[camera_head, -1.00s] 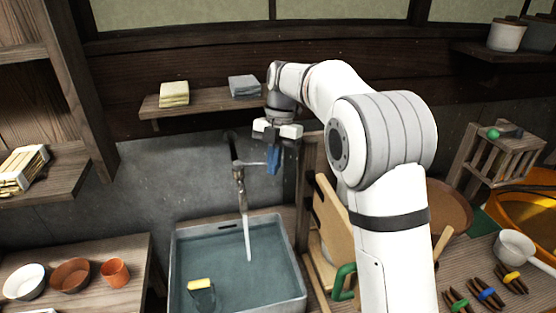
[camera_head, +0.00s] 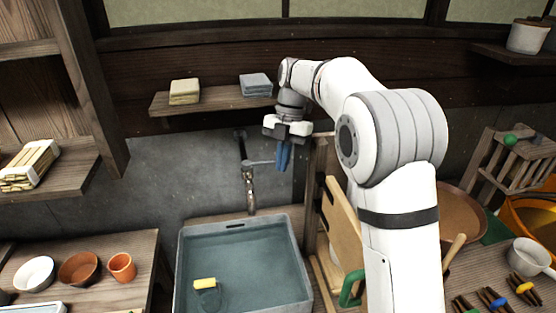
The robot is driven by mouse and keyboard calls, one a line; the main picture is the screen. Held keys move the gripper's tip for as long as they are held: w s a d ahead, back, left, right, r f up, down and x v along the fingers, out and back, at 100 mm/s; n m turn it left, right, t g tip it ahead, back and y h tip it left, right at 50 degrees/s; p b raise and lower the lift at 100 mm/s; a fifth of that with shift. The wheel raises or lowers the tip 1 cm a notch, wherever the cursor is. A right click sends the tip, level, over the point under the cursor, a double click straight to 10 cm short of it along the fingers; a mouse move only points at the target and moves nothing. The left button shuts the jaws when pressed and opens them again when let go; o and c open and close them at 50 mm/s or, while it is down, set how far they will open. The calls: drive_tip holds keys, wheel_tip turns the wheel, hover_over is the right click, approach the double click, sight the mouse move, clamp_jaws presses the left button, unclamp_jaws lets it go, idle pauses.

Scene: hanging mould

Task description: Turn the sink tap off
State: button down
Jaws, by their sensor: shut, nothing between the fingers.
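The sink tap (camera_head: 250,185) stands on the grey wall above the back of the sink. No water stream shows below its spout. Its lever handle (camera_head: 258,163) points right, toward my gripper. The sink (camera_head: 300,262) is a grey basin full of water. My gripper (camera_head: 283,160) points down beside the tap, just right of the lever's end, with its blue fingers shut and empty. Whether the fingers touch the lever I cannot tell.
A yellow-topped cup (camera_head: 206,290) sits in the sink. A wall shelf (camera_head: 215,100) with folded cloths is left of my wrist. Wooden boards (camera_head: 343,220) stand right of the sink. Bowls (camera_head: 78,269) and an orange cup (camera_head: 122,267) are on the left counter.

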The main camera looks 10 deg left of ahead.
drive_tip(key=shift+d, duration=0.1)
drive_tip(key=s+f+b, duration=0.1)
drive_tip(key=s+b, duration=0.2)
drive_tip(key=s, duration=0.1)
drive_tip(key=a+v, duration=0.1)
drive_tip(key=v, duration=0.9)
drive_tip(key=shift+p, duration=0.3)
drive_tip(key=shift+w+r, duration=0.1)
drive_tip(key=shift+w, duration=0.05)
